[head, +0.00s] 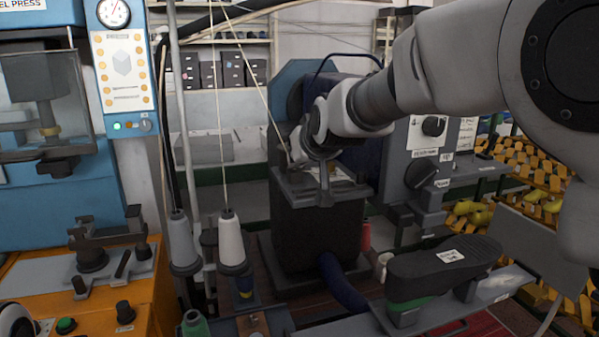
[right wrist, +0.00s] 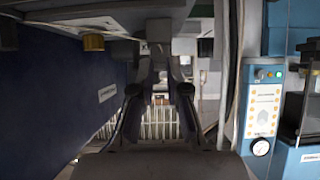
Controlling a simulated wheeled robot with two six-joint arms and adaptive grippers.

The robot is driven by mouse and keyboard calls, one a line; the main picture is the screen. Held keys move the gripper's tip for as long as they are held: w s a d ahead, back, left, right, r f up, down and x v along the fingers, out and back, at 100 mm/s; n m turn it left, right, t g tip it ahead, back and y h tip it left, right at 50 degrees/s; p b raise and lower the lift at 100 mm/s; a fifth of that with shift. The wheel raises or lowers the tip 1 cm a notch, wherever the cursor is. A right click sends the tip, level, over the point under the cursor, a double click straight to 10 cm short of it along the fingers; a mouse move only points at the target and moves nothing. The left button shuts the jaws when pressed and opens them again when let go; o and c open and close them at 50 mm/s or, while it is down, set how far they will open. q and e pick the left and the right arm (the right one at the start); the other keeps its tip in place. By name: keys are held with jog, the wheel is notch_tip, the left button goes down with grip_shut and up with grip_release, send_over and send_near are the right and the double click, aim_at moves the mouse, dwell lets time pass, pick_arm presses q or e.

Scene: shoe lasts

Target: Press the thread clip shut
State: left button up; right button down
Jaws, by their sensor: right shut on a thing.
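My right gripper (head: 324,185) reaches in from the right and points down in front of the dark machine, just above its grey top plate. In the right wrist view its two fingers (right wrist: 159,75) are closed in on a small thing between their tips. That thing is mostly hidden, and I cannot clearly make out the thread clip's shape. A pale thread (head: 266,100) slants down to just left of the gripper. My left gripper is not in view.
White thread cones (head: 231,245) stand left of the dark machine (head: 315,235). A blue and orange press (head: 60,195) is at the left. Yellow lasts (head: 550,165) fill racks behind at the right.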

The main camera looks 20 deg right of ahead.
jog(key=shift+r, duration=0.1)
jog(key=c, duration=1.2)
grip_release()
jog(key=shift+w, duration=0.1)
jog(key=shift+o, duration=0.2)
notch_tip(320, 180, up, 10)
